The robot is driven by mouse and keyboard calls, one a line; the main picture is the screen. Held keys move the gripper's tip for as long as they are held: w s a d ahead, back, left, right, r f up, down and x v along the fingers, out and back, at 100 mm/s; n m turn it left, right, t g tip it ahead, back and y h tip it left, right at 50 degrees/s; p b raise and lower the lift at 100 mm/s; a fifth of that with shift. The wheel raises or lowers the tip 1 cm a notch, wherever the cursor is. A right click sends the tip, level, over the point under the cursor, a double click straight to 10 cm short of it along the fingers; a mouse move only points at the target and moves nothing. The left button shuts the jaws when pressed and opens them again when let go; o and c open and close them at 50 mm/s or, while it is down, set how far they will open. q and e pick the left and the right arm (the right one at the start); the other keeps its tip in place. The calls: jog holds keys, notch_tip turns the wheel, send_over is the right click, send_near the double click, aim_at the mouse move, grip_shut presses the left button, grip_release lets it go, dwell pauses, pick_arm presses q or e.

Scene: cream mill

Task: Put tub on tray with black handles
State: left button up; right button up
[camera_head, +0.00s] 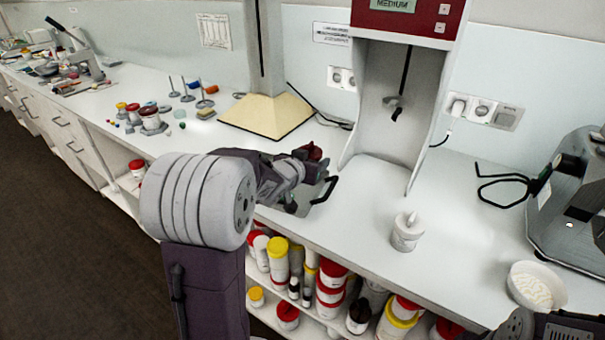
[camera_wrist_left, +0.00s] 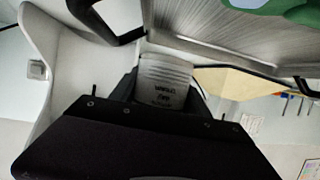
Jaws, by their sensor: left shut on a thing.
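My left gripper (camera_head: 312,168) is over the counter in the head view, close to a tray with a black handle (camera_head: 326,190). My arm hides much of that tray. A dark red part (camera_head: 308,152) shows at the gripper's end. In the left wrist view my left gripper (camera_wrist_left: 165,90) is shut on a pale, labelled tub (camera_wrist_left: 166,74). The tray's grey metal surface (camera_wrist_left: 235,45) lies beyond the tub, with a black handle at its left. I cannot tell whether the tub touches the tray. My right gripper is out of view.
A small white container (camera_head: 407,232) stands on the counter right of the tray. A white bowl (camera_head: 537,285) sits near the right front edge, by a grey machine (camera_head: 570,205). Several tubs (camera_head: 330,285) fill the shelf below. A green item (camera_wrist_left: 270,6) shows in the wrist view.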

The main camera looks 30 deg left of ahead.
pick_arm(q)
jog(key=shift+s+a+f, duration=0.1)
jog(key=shift+a+f, duration=0.3)
jog(key=shift+a, duration=0.2)
jog(key=shift+s+a+f, duration=0.1)
jog(key=shift+a+f, duration=0.3)
jog(key=shift+a, duration=0.2)
notch_tip(320, 180, down, 4)
jog(key=shift+f+b, duration=0.15)
jog(key=shift+b, duration=1.1)
jog(key=o, duration=1.2)
